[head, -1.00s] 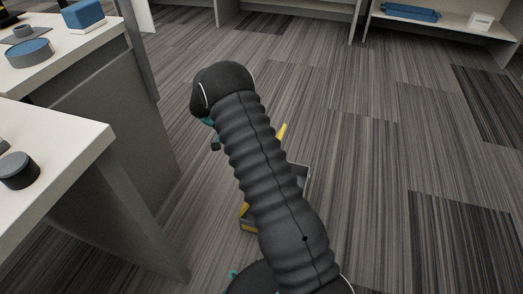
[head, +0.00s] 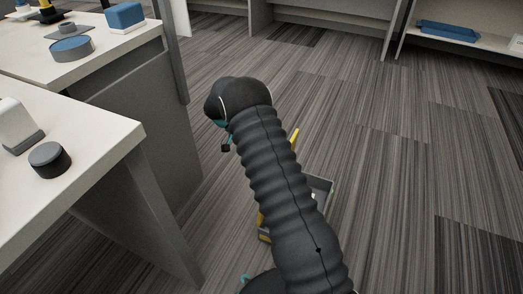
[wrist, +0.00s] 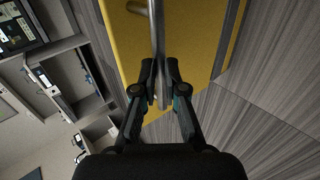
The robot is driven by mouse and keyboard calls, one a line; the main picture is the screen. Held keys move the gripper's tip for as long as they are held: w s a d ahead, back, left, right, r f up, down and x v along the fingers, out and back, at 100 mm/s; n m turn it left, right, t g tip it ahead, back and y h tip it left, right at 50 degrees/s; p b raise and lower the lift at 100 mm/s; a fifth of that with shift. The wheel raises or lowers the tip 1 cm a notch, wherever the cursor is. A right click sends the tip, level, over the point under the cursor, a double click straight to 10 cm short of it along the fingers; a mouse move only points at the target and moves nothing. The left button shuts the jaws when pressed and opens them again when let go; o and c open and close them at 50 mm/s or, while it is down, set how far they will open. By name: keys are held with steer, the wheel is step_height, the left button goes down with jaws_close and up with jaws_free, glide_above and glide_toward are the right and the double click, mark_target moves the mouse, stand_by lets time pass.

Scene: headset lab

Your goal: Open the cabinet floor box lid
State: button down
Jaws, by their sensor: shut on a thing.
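The floor box (head: 323,184) stands on the carpet, mostly hidden behind my arm in the head view. Its grey rim and part of its inside show to the right of the arm. Its yellow lid (head: 295,139) shows as a strip rising above the box, so the lid stands tilted up; the exact angle is hidden. In the wrist view the yellow lid (wrist: 195,52) fills the upper middle, with a metal handle bar (wrist: 158,35) in front of it. My gripper (wrist: 162,100) is shut on the bar. The gripper is hidden in the head view.
White tables (head: 95,135) with a dark round knob-like object (head: 49,160) and a blue block (head: 125,16) stand close on the left. Shelves with a blue tray (head: 448,34) are at the back right. The carpet right of the box is clear.

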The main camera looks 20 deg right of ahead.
steer(key=shift+s+d+f, duration=0.1)
steer(key=shift+s+f, duration=0.05)
steer(key=shift+f, duration=0.45)
steer(key=shift+s+f, duration=0.1)
steer(key=shift+f, duration=0.45)
steer(key=c, duration=0.8)
jaws_free()
steer(key=shift+w+f, duration=0.25)
steer(key=shift+f, duration=0.4)
steer(key=shift+r, duration=0.3)
steer(key=shift+c, duration=0.4)
steer(key=shift+s+r, duration=0.1)
steer(key=shift+r, duration=0.15)
steer(key=c, duration=0.3)
steer(key=v, duration=0.8)
steer(key=shift+d+r, duration=0.1)
steer(key=shift+d, duration=0.05)
